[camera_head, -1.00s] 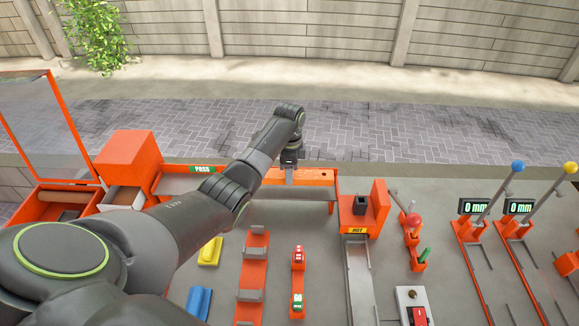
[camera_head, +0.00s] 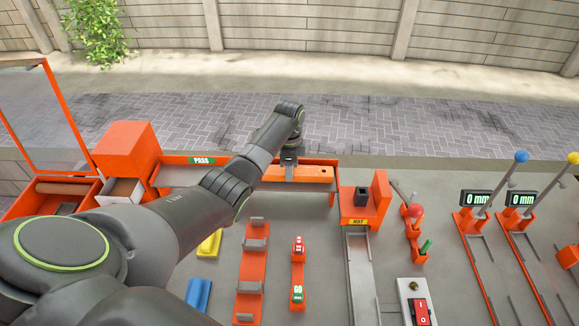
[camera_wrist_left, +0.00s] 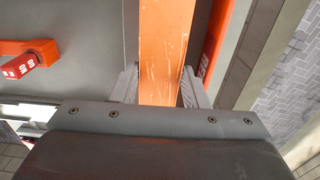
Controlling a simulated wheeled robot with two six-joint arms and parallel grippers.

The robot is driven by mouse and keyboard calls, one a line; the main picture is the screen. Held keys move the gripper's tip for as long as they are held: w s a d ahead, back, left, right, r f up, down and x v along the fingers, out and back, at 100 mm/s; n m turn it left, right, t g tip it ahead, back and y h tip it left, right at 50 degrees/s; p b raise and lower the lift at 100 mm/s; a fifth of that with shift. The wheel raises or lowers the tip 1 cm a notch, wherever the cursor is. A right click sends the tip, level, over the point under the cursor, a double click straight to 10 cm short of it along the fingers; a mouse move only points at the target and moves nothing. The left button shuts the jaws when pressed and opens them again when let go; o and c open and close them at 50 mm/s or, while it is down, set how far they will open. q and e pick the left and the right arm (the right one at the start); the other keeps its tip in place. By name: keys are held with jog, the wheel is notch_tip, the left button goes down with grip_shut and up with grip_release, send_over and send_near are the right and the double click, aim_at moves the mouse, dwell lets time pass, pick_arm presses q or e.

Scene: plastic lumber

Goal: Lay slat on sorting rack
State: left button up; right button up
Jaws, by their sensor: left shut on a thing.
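My left gripper (camera_head: 289,161) points down over the right part of the sorting rack and is shut on an orange slat (camera_head: 308,173). In the left wrist view the slat (camera_wrist_left: 165,45) runs straight up from between the two finger pads. The sorting rack (camera_head: 176,179) is a long orange-edged tray with a green PASS label at the back left; my left arm hides its middle. The slat lies lengthwise along the rack, at or just above it; I cannot tell whether it touches. My right gripper is not in view.
An orange block with a HOT label (camera_head: 358,222) stands right of the rack. An orange GO gauge (camera_head: 298,268) and a slotted orange holder (camera_head: 251,270) lie in front. Two levers with 0 mm displays (camera_head: 475,198) stand at the right. A box (camera_head: 128,150) adjoins the rack's left end.

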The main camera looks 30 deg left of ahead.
pick_arm(q)
jog(key=shift+f+b, duration=0.3)
jog(key=shift+f, duration=0.25)
jog(key=o, duration=1.3)
jog(key=shift+r, duration=0.1)
jog(key=shift+r+p, duration=1.7)
jog(key=shift+r, duration=7)
jog(key=shift+f, duration=0.15)
